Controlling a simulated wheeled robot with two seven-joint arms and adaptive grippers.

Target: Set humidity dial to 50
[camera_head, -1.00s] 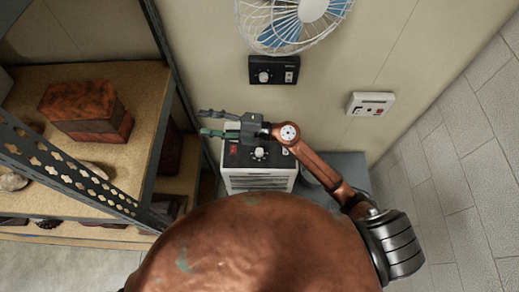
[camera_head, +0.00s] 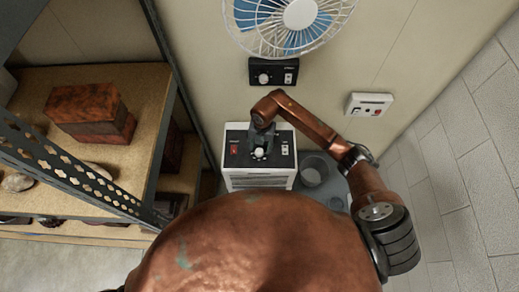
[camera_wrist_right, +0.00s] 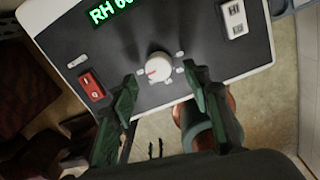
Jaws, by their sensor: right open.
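The white humidity unit (camera_head: 258,181) with a black top panel stands against the wall. Its round white humidity dial (camera_wrist_right: 159,66) shows in the right wrist view, with a red mark on its left part; in the head view the dial (camera_head: 259,153) is small. A green display (camera_wrist_right: 112,12) reads "RH 60" or similar, its end cut off. My right gripper (camera_wrist_right: 160,92) is open, with one green finger on each side just short of the dial. In the head view my right gripper (camera_head: 261,140) is over the panel. My left gripper is not in view.
A red switch (camera_wrist_right: 91,86) and a white HI/LO switch (camera_wrist_right: 235,18) flank the dial. A fan (camera_head: 298,18) and a black control box (camera_head: 273,72) are on the wall above. A shelf with boxes (camera_head: 90,112) stands left. A grey bucket (camera_head: 313,171) is at the unit's right.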

